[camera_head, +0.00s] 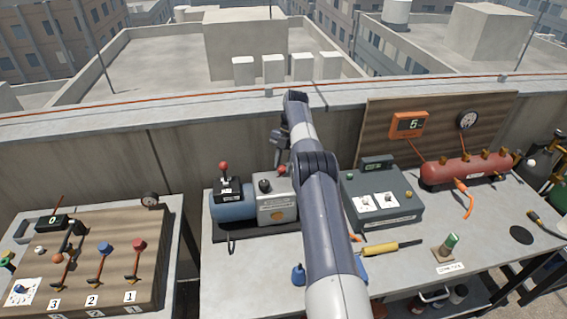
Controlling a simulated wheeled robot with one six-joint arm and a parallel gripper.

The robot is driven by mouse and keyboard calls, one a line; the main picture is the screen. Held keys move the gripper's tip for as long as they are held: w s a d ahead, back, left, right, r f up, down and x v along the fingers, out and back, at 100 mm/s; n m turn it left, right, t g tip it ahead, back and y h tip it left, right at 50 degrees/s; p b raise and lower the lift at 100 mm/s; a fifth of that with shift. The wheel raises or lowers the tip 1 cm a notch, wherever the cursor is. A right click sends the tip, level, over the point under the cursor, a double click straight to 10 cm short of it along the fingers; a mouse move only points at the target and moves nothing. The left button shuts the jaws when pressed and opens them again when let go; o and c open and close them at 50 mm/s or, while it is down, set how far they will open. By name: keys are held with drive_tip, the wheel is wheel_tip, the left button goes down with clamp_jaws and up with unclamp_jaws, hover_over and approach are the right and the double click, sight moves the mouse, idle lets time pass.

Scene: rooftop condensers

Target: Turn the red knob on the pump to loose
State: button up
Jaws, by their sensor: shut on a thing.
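The pump stands on the middle table, with a blue cylinder (233,208) at left and a grey box (272,208) at right. A red knob (283,171) shows at the back right of the grey box, partly hidden. My gripper (282,160) reaches down from behind and is shut on the red knob; its fingertips are small and hard to make out. A black knob (265,186) sits on the box's top. A separate red ball-topped lever (223,167) stands on the blue part. Whether the red knob is tight or loose cannot be read.
My arm crosses the middle table. A grey-green case (382,211) stands right of it, with a yellow-handled tool (391,247) in front. A red tank (466,171) is farther right. A board with levers (90,246) lies on the left table. A parapet wall runs behind.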

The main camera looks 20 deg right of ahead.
drive_tip(key=o, duration=1)
